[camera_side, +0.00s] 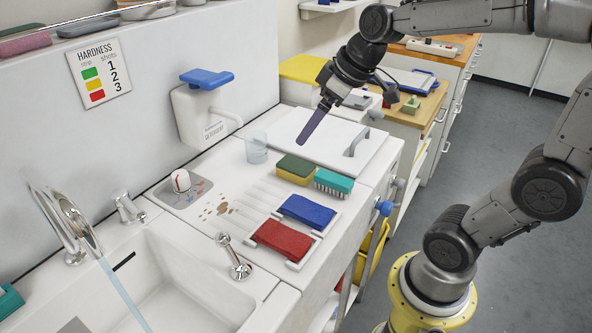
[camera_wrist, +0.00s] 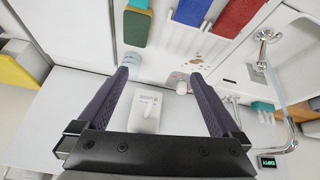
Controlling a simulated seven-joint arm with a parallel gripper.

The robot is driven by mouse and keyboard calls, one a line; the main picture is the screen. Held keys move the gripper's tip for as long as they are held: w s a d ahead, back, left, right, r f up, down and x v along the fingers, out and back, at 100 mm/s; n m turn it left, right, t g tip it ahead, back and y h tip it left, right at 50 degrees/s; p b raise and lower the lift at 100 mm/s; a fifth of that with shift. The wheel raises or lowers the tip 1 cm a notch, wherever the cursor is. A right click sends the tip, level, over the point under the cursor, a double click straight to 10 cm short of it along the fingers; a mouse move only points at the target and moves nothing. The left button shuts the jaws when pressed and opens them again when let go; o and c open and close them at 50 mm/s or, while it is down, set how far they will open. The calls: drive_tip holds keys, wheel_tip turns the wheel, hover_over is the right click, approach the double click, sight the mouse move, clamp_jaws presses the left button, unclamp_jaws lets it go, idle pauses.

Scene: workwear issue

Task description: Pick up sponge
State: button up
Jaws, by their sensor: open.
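The sponge (camera_side: 296,166), green on top with a yellow lower layer, lies on the white counter. In the wrist view its green face (camera_wrist: 135,27) shows near the top, left of the middle. My gripper (camera_side: 303,142) is above the counter, up and slightly right of the sponge in the side view, and does not touch it. In the wrist view its two dark fingers (camera_wrist: 160,75) are spread wide with nothing between them. The sponge lies beyond the fingertips there.
A teal brush (camera_side: 333,183) lies close beside the sponge. A clear cup (camera_side: 256,149) stands on its other side. A blue pad (camera_side: 307,210) and a red pad (camera_side: 283,240) sit in white holders nearby. A wall dispenser (camera_side: 201,112) and a running tap (camera_side: 75,222) are at left.

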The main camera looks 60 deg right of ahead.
drive_tip(key=m+g, duration=0.1)
drive_tip(key=m, duration=0.1)
approach(297, 165)
wheel_tip(297, 165, up, 4)
drive_tip(key=x, duration=0.5)
drive_tip(key=s+x, duration=0.1)
drive_tip(key=x, duration=0.2)
drive_tip(key=shift+w+d+f, duration=0.15)
drive_tip(key=shift+d+f, duration=0.2)
drive_tip(key=shift+f, duration=0.15)
drive_tip(key=shift+a+x, duration=0.15)
drive_tip(key=shift+x, duration=1.15)
drive_tip(key=shift+a+x, duration=0.1)
drive_tip(key=shift+x, duration=1.25)
drive_tip(key=shift+f, duration=0.25)
drive_tip(key=shift+c, duration=0.3)
drive_tip(key=c, duration=1.2)
